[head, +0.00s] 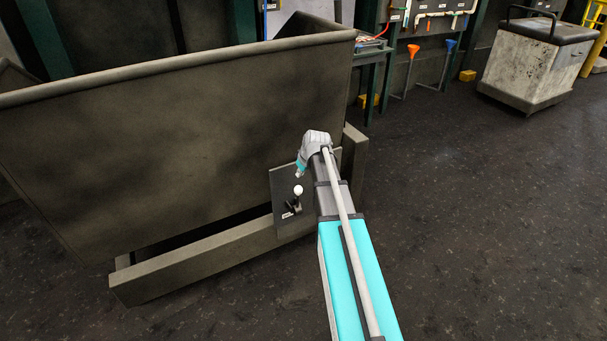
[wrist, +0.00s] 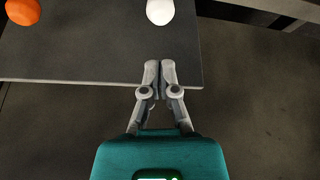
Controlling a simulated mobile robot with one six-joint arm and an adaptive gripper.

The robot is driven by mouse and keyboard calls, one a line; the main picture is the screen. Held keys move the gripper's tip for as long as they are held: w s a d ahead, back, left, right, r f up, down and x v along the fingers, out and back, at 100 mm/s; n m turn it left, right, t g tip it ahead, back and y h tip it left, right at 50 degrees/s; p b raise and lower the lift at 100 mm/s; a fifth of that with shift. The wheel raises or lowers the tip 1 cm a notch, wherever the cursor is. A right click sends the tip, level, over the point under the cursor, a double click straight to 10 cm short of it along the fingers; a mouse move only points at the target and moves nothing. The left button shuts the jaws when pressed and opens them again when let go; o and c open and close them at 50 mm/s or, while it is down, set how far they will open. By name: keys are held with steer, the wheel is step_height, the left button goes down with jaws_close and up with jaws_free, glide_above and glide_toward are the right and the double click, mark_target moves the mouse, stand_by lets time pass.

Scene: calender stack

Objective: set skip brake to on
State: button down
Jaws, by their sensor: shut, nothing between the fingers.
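The skip (head: 170,130) is a large dark metal bin on a low frame at the left of the head view. A dark plate (head: 283,182) on the frame carries a lever with a white ball knob (head: 298,190) and a small label at its foot. In the wrist view the white knob (wrist: 160,11) is at the top edge, beside an orange round knob (wrist: 22,11) at the top left. My gripper (wrist: 160,66) is shut and empty, over the plate's edge and apart from the white knob. In the head view my gripper (head: 298,174) is just above the white knob.
The dark floor (head: 460,230) is clear to the right. A grey wheeled cart (head: 530,65) stands at the back right. An orange funnel (head: 412,52) and a blue funnel (head: 449,47) are by the back wall. The skip's frame beam (head: 205,258) runs low along its front.

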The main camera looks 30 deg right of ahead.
steer(key=b, duration=0.7)
glide_above(298, 200)
steer(key=w, duration=0.2)
steer(key=shift+w+a+f, duration=0.1)
steer(key=shift+w+f, duration=0.05)
steer(key=shift+f, duration=3.65)
steer(key=shift+s, duration=0.25)
